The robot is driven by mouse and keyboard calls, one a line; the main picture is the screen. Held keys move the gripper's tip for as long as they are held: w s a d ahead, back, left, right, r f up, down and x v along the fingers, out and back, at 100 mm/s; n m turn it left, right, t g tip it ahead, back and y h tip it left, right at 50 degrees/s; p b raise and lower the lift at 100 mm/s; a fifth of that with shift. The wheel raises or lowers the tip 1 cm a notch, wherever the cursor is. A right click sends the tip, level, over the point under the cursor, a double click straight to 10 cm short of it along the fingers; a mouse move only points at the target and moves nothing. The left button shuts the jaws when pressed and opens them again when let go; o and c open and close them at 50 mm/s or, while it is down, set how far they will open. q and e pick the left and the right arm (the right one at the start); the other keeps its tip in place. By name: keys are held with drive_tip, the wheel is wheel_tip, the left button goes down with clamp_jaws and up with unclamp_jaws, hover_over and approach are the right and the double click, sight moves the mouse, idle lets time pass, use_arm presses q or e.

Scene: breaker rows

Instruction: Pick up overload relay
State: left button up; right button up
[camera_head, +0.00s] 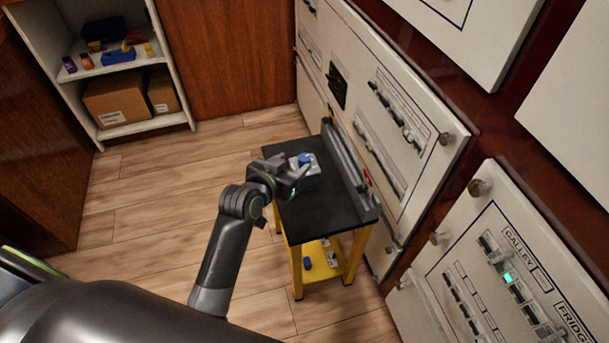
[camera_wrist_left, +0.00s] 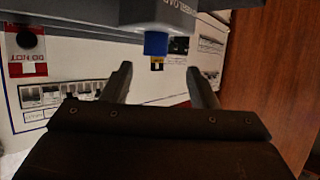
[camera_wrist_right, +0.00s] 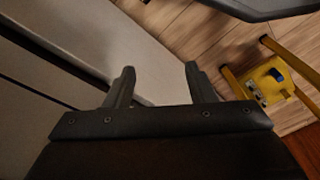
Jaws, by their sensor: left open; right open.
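The overload relay looks to be the grey block with a blue knob (camera_head: 305,159) on the black top of the yellow cart (camera_head: 318,212). My left gripper (camera_head: 298,178) is open beside the block, on its near side. In the left wrist view the blue knob (camera_wrist_left: 155,43) shows beyond and between the open fingertips (camera_wrist_left: 160,82), below a grey body with partly cut-off lettering. I cannot tell whether the fingers touch it; they are not closed on it. My right gripper (camera_wrist_right: 157,82) is open and empty in the right wrist view and cannot be made out in the head view.
A grey rail (camera_head: 345,158) runs along the cart's right edge, close to the breaker panel (camera_head: 375,135). The cart's lower shelf (camera_head: 318,275) holds a blue piece and small parts. A white shelf unit (camera_head: 180,118) stands back left. Floor left of the cart is clear.

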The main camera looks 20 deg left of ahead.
sight(302, 162)
use_arm(q)
drive_tip(key=shift+w+d+f, duration=0.1)
drive_tip(key=shift+w+f, duration=0.15)
drive_tip(key=shift+w, duration=0.35)
drive_tip(key=w+f, duration=0.1)
drive_tip(key=w+d+f+b, duration=0.1)
drive_tip(key=w, duration=0.1)
drive_tip(key=shift+w+d+f+b, duration=0.15)
drive_tip(key=shift+w+d+b, duration=0.05)
drive_tip(key=shift+b, duration=0.1)
drive_tip(key=shift+w+d+f, duration=0.1)
drive_tip(key=shift+w+f, duration=0.05)
drive_tip(key=shift+w, duration=0.35)
use_arm(e)
drive_tip(key=shift+w+a+r+t, duration=0.3)
drive_tip(key=shift+w+r+t, duration=0.3)
drive_tip(key=shift+r, duration=0.3)
use_arm(q)
drive_tip(key=shift+c, duration=0.4)
clamp_jaws()
